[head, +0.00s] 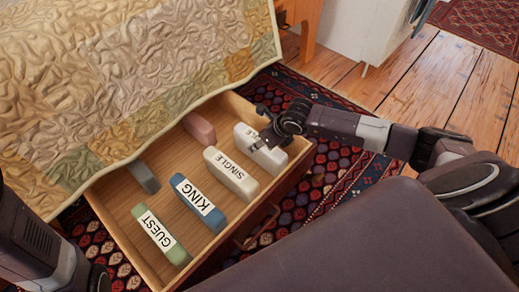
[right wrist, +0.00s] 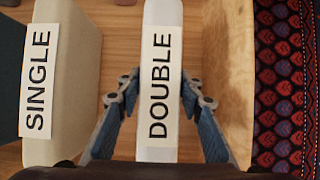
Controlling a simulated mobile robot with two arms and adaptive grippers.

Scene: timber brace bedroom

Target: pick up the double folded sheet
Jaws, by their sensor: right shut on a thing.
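The double folded sheet, a white block with a "DOUBLE" label, shows in the right wrist view (right wrist: 160,40). In the head view the double sheet (head: 243,133) is at the drawer's far right end, its label partly covered by my gripper. My right gripper (head: 266,132) is shut on it, with one blue-padded finger on each side in the wrist view. I cannot tell whether the sheet has left the drawer floor. My left arm shows at the lower left of the head view, but its gripper is out of sight.
The open wooden drawer (head: 110,205) also holds the cream SINGLE (head: 238,184), blue KING (head: 213,217) and green GUEST (head: 177,253) sheets, plus pink (head: 199,128) and grey (head: 144,176) blocks. A quilt (head: 100,80) overhangs it. A patterned rug (head: 310,210) lies below.

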